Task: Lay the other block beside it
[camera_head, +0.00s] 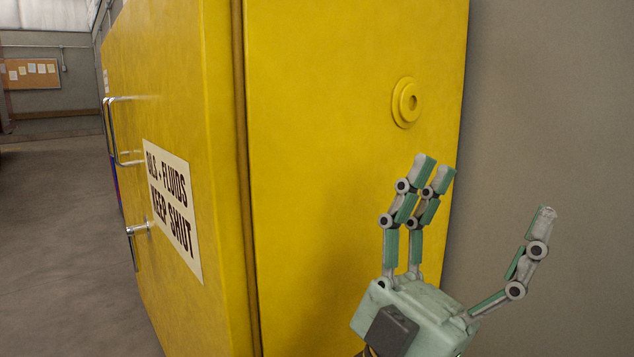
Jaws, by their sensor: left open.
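My left gripper (484,190) is at the lower right of the head view, in front of the side of a yellow cabinet and the grey wall. Its fingers point up and are spread wide apart, with nothing between them. No block shows in this view. My right gripper is not in view.
The tall yellow cabinet (330,120) fills the middle, with metal handles (127,160) and a sign reading "OILS + FLUIDS KEEP SHUT" (172,208) on its front. A grey wall (560,110) stands at the right. Open floor (60,240) lies at the left.

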